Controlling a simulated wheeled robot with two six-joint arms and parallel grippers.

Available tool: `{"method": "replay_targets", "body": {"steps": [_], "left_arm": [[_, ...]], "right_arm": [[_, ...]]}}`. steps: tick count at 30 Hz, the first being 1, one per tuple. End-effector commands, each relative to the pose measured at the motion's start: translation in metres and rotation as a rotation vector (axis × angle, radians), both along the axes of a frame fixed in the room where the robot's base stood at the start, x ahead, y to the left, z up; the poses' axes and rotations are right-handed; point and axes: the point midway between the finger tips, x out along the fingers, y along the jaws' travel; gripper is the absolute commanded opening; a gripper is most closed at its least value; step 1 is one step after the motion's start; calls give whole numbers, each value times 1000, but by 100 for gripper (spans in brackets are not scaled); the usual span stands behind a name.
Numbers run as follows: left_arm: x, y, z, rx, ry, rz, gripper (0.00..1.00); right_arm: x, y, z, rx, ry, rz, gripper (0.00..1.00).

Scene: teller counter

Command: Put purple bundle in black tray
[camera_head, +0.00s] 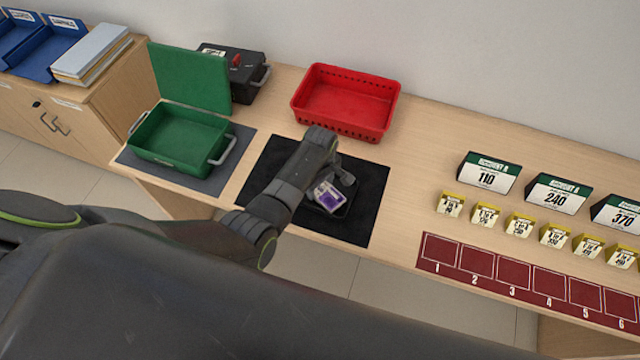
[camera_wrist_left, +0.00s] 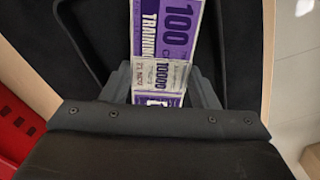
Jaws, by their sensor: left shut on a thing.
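The purple bundle (camera_head: 327,195) is a stack of purple and white notes with a pale band. It also shows in the left wrist view (camera_wrist_left: 168,25), marked 100 and 10000. My left gripper (camera_head: 334,182) is shut on it, with the fingers on either side in the wrist view (camera_wrist_left: 160,88). The small black tray (camera_head: 344,211) lies on a black mat (camera_head: 368,185), below the bundle. Its raised rim shows in the wrist view (camera_wrist_left: 70,50). I cannot tell whether the bundle touches the tray floor. My right gripper is not in view.
A red basket (camera_head: 346,100) stands behind the mat. An open green box (camera_head: 182,140) stands to its left, with a black box (camera_head: 232,72) behind. Yellow blocks (camera_head: 486,214), number signs (camera_head: 488,175) and a red numbered strip (camera_head: 478,262) are at the right.

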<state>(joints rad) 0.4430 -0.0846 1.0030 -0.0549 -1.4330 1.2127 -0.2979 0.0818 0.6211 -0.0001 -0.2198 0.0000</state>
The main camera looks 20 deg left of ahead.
Motion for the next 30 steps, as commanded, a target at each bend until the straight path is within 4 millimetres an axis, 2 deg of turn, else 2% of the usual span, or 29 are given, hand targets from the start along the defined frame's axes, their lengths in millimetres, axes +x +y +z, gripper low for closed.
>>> {"method": "replay_targets", "body": {"steps": [10,11,15,23,30], "left_arm": [[0,0,-4,0,0,0,30],[0,0,-3,0,0,0,58],[0,0,-3,0,0,0,76],[0,0,-2,0,0,1,76],[0,0,15,0,-1,1,76]], "right_arm": [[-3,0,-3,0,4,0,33],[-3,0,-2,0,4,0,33],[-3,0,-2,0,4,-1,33],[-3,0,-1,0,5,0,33],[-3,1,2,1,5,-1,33]]}}
